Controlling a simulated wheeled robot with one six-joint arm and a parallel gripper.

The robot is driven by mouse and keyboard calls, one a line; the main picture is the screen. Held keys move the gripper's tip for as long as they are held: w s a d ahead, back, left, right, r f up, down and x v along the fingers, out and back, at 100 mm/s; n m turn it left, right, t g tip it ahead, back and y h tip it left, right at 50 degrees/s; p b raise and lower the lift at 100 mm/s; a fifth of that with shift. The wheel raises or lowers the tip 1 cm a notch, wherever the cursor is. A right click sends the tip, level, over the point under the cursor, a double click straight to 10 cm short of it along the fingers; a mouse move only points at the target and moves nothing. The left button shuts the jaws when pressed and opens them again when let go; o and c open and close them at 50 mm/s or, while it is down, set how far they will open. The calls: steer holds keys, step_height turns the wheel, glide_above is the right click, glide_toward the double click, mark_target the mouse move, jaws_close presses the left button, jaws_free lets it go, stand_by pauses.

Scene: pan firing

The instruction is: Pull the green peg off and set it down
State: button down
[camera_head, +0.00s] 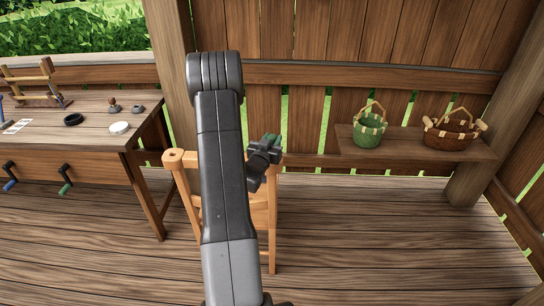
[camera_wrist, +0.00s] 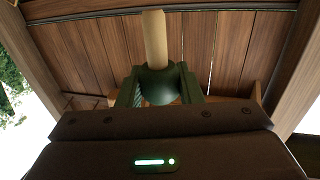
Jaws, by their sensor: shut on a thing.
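My gripper (camera_wrist: 160,88) is shut on the rounded dark green head of the green peg (camera_wrist: 158,86). The peg's pale wooden shaft (camera_wrist: 154,40) points away from the jaws, and its far end shows against the planks. In the head view my gripper (camera_head: 268,146) is above the right side of a light wooden frame (camera_head: 271,220), with a little green at its fingers. The peg's shaft cannot be made out there. My arm hides the middle of the frame. Whether the peg touches the frame cannot be told.
A workbench (camera_head: 90,100) on the left holds a black ring (camera_head: 73,119), a white disc (camera_head: 119,127) and small tools. Crank handles stick out of its front. A green basket (camera_head: 368,136) and a brown basket (camera_head: 446,137) stand on the right shelf (camera_head: 400,150).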

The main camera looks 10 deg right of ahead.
steer(key=shift+r, duration=0.15)
steer(key=shift+r+p, duration=0.35)
steer(key=shift+r, duration=1.5)
